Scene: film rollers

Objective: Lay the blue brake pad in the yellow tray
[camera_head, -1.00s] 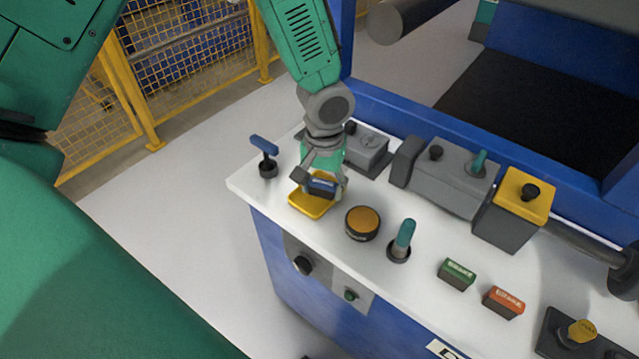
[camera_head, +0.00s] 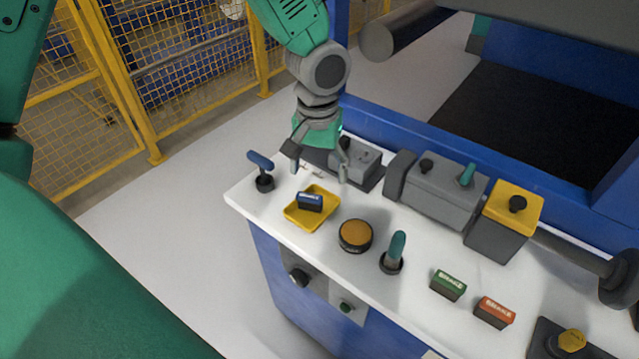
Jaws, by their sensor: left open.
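The blue brake pad (camera_head: 310,201) lies in the yellow tray (camera_head: 298,219), near its middle, on the white top of the machine. My left gripper (camera_head: 320,172) is open and empty. Its two fingers are spread above and behind the tray, apart from the pad. My right gripper does not show.
A blue-topped lever (camera_head: 262,170) stands left of the tray. A round orange-topped button (camera_head: 356,235) and a teal-handled lever (camera_head: 394,254) stand to its right. Green (camera_head: 448,285) and red (camera_head: 494,312) brake pads lie further right. Grey housings (camera_head: 437,190) line the back.

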